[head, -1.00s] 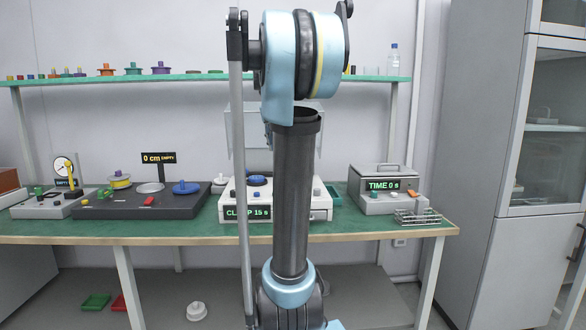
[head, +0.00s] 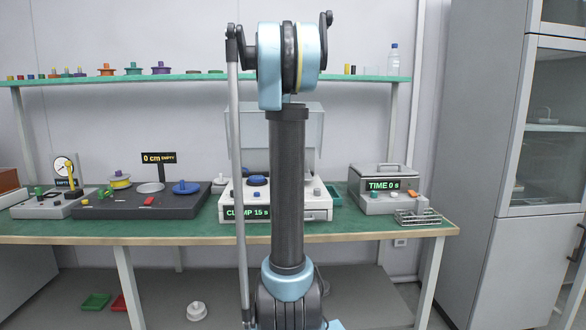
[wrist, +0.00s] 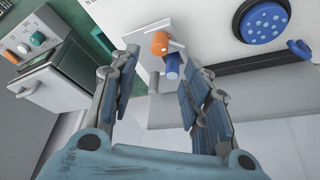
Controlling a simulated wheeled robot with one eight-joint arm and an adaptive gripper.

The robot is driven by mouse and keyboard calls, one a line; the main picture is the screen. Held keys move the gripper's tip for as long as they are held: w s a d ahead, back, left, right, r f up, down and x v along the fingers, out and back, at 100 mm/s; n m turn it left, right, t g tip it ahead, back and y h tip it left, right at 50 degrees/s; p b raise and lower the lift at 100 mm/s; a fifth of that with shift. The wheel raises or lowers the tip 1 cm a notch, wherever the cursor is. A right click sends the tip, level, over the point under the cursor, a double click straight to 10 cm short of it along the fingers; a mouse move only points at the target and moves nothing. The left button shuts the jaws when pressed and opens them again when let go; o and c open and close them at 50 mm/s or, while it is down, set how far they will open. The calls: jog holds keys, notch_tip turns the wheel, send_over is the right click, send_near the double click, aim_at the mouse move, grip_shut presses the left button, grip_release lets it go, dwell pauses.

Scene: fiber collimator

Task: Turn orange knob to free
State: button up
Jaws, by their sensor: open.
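In the wrist view an orange knob (wrist: 160,43) stands on a small light plate on the white clamp machine (wrist: 215,40). A blue knob (wrist: 173,66) is close beside it, nearer to my gripper. My gripper (wrist: 165,72) is open, its two fingers spread on either side of the picture's middle, with the blue knob showing between their tips. The orange knob shows just beyond the tips, and nothing is held. In the head view the clamp machine (head: 226,203) reads "CLAMP 15 s", partly covered by my arm. My gripper and this orange knob are hidden there.
A large blue dotted disc (wrist: 262,20) is on the machine at upper right. A grey timer box (head: 375,200) reading "TIME 0 s" stands right of it; its own orange knob (wrist: 38,39) shows too. A wire rack (head: 418,217) lies before it on the green bench (head: 350,231).

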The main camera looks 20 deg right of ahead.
jog(key=x, duration=0.9)
